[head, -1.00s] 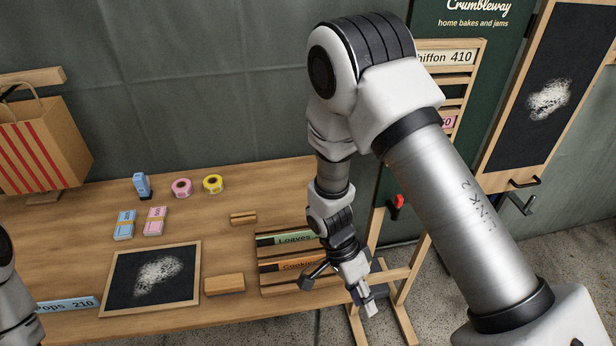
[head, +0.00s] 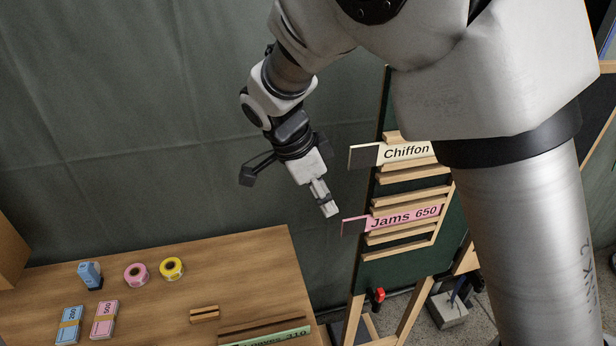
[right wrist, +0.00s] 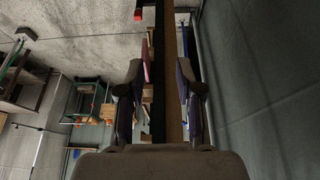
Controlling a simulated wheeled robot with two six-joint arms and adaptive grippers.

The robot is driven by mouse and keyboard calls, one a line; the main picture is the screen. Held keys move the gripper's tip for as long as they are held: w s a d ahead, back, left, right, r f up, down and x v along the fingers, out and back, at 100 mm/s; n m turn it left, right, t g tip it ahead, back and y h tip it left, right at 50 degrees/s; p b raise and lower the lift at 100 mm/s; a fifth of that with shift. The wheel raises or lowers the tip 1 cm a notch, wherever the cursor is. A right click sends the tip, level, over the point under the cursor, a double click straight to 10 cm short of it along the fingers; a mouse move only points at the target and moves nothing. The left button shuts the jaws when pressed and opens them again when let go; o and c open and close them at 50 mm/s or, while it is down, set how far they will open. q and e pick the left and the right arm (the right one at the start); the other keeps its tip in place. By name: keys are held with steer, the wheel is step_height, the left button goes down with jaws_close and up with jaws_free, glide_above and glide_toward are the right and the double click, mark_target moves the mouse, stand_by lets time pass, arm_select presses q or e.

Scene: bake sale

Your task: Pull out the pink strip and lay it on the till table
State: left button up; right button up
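The pink strip, "Jams 650" (head: 405,218), sits in a wooden slot of the dark green board, its dark left end sticking out past the board's edge. My right gripper (head: 325,204) is just left of that end, apart from it and empty. In the right wrist view, its two fingers (right wrist: 162,95) are spread, with the board's edge seen between them. A pink sliver (right wrist: 146,62) beside that edge looks like the strip. The wooden till table (head: 250,275) is at the lower left. My left gripper does not show.
A cream "Chiffon" strip (head: 405,151) sits in a higher slot, its dark end also sticking out. On the table are a blue stamp (head: 90,275), pink tape (head: 136,275), yellow tape (head: 172,268), banknote bundles (head: 104,320) and a green strip (head: 270,338). The table's right part has bare room.

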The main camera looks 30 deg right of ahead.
mark_target(342, 229)
steer(key=s+f, duration=0.1)
steer(key=f, duration=0.1)
steer(key=s+d+f, duration=0.1)
steer(key=f, duration=0.1)
steer(key=s+d+f+p, duration=0.1)
steer(key=f, duration=0.1)
steer(key=shift+d, duration=0.1)
steer(key=shift+s+r, duration=0.1)
steer(key=shift+s, duration=0.05)
steer(key=c, duration=0.5)
jaws_close()
steer(key=shift+w, duration=0.2)
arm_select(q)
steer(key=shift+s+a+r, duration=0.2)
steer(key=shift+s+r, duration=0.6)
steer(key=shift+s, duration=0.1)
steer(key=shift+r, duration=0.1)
